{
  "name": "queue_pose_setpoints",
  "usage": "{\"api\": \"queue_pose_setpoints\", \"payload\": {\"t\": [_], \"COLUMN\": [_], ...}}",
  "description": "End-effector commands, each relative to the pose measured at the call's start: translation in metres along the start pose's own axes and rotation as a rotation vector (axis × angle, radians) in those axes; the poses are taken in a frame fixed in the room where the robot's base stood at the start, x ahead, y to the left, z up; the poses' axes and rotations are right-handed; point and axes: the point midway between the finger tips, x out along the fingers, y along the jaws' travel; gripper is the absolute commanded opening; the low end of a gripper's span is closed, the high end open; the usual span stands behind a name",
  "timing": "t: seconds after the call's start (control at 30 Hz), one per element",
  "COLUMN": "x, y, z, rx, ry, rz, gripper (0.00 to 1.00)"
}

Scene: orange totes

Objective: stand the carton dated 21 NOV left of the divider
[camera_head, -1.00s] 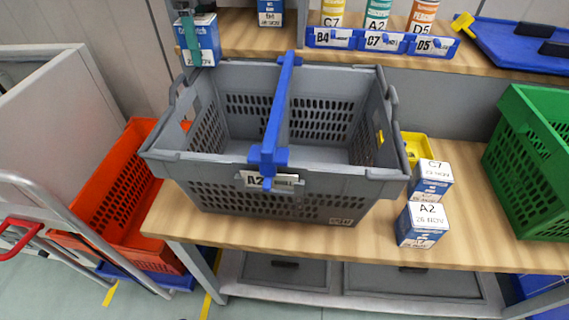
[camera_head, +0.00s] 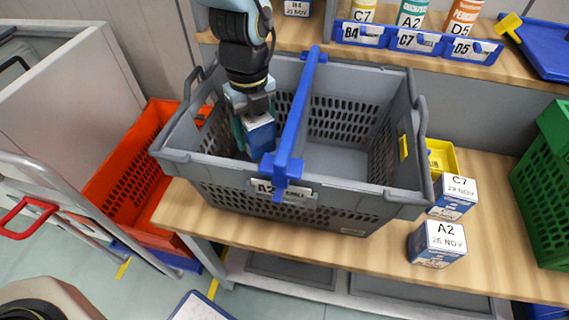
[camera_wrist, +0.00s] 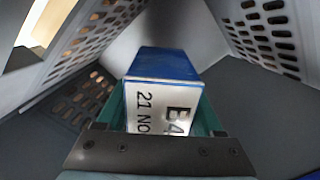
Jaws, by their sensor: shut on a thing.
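The carton (camera_head: 260,136) is blue and white.
Right of the tote stand a C7 carton (camera_head: 453,196) and an A2 carton dated 26 NOV (camera_head: 437,243). An orange tote (camera_head: 130,165) is at the left. The tote's right compartment looks empty.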

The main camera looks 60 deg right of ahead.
Motion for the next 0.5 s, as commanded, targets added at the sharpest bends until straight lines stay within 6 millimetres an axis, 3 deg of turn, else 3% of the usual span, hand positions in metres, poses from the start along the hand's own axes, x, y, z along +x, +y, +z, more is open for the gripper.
{"api": "queue_pose_setpoints", "payload": {"t": [0.2,0.5], "x": [0.037,0.069], "y": [0.001,0.001], "z": [-0.001,0.0], "rx": [0.0,-0.003], "ry": [0.001,0.002], "rz": [0.005,0.005], "gripper": [0.0,0.0]}}
